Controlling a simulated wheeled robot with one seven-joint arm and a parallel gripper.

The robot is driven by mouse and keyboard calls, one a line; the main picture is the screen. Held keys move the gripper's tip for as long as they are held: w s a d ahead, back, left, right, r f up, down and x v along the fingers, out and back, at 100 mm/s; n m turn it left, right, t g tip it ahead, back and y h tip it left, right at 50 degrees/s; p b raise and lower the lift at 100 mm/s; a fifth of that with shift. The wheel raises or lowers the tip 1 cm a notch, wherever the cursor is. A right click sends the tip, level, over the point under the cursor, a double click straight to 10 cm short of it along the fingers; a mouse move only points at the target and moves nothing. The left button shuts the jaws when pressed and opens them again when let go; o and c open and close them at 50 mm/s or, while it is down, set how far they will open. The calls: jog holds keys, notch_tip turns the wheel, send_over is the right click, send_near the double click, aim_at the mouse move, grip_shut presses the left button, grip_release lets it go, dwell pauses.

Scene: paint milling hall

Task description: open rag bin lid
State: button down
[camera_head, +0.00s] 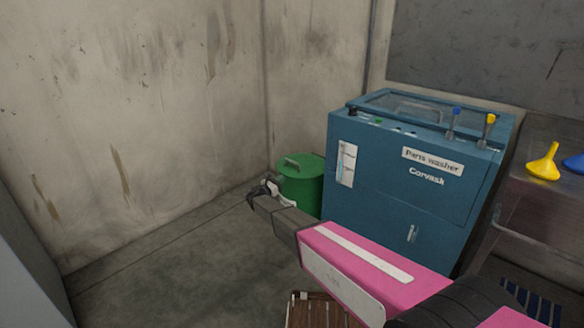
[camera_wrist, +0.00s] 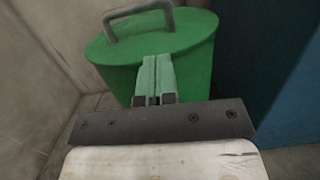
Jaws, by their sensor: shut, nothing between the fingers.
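The green round rag bin (camera_head: 303,195) stands on the floor in the corner, left of the blue parts washer. Its green lid (camera_head: 310,166) lies flat on top, with a grey handle (camera_head: 293,163) standing up from it. In the wrist view the bin (camera_wrist: 192,82), the lid (camera_wrist: 192,34) and the arched handle (camera_wrist: 138,18) fill the upper middle. My gripper (camera_head: 262,190) is at the bin's near left side in the head view. In the wrist view my gripper (camera_wrist: 154,60) is shut and empty, its fingertips below the handle in the picture. I cannot tell whether they touch the bin.
The blue parts washer (camera_head: 378,195) stands close on the bin's right. Concrete walls (camera_head: 150,110) close in behind and left. A metal bench (camera_head: 540,195) with a yellow funnel (camera_head: 543,163) is at far right. A brown slatted crate (camera_head: 315,312) sits below my arm. Floor (camera_head: 180,270) on the left is clear.

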aim_at(291, 173)
jog(key=shift+n+t, duration=0.3)
jog(key=x, duration=0.6)
jog(key=w+a+x, duration=0.1)
jog(key=x, duration=0.2)
jog(key=shift+w+d, duration=0.1)
jog(key=shift+w, duration=0.1)
jog(key=shift+r+y, duration=0.15)
jog(key=shift+y, duration=0.15)
